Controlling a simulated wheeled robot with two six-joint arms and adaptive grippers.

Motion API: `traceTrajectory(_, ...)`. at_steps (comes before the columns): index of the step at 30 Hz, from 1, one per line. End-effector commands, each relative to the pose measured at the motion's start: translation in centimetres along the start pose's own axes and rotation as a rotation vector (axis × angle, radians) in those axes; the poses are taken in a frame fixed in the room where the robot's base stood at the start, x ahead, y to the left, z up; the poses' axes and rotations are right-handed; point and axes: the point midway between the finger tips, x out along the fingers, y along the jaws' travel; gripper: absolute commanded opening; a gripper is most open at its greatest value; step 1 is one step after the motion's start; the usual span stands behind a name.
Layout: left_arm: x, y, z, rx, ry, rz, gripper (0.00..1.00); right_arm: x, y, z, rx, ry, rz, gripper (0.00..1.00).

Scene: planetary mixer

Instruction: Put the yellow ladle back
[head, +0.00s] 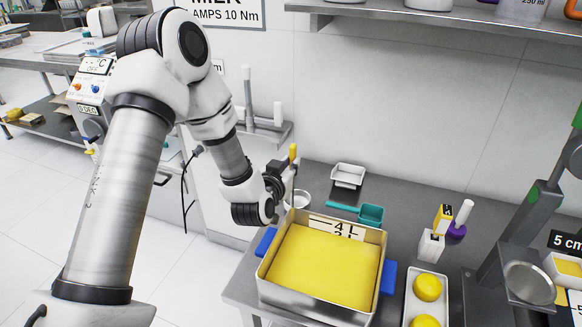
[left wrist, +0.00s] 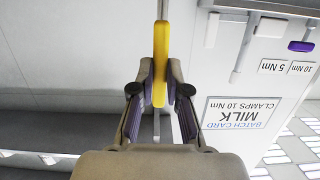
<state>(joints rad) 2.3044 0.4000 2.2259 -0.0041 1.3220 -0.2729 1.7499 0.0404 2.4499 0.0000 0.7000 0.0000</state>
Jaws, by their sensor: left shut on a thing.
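The yellow ladle's handle (head: 293,152) stands nearly upright above the back left of the grey table. My left gripper (head: 288,172) is shut on it. In the left wrist view the yellow handle (left wrist: 160,65) is pinched between the two fingertips of my left gripper (left wrist: 160,88). A thin shaft runs down below the gripper toward a small round metal cup (head: 299,199); I cannot tell whether this cup is the ladle's bowl or a separate vessel. My right gripper is not in view.
A metal pan (head: 322,270) of yellow material with blue handles stands in front of the gripper. A teal scoop (head: 370,214) and a white tray (head: 348,175) lie behind it. Yellow balls (head: 427,287) sit in a tray at right. A shelf (head: 450,16) runs along the wall.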

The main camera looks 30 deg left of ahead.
Motion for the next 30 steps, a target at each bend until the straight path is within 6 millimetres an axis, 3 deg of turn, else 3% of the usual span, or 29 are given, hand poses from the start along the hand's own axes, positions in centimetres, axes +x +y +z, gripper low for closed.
traceTrajectory(8,0.1,0.0,0.2,-0.001,0.003,-0.001,0.00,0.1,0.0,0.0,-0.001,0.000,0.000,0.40)
traceTrajectory(9,0.1,0.0,0.2,-0.001,0.003,-0.001,0.29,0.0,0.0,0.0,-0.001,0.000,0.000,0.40)
traceTrajectory(10,0.1,0.0,0.2,-0.001,0.002,-0.001,0.39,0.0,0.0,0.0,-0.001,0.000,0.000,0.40)
traceTrajectory(22,-0.6,0.0,0.2,-0.002,0.002,-0.001,0.40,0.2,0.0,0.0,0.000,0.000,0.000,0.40)
traceTrajectory(26,-2.8,0.0,0.3,-0.003,0.000,0.000,0.40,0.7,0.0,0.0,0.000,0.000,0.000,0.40)
traceTrajectory(30,-6.3,0.0,0.4,-0.003,0.000,0.000,0.40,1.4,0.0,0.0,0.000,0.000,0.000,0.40)
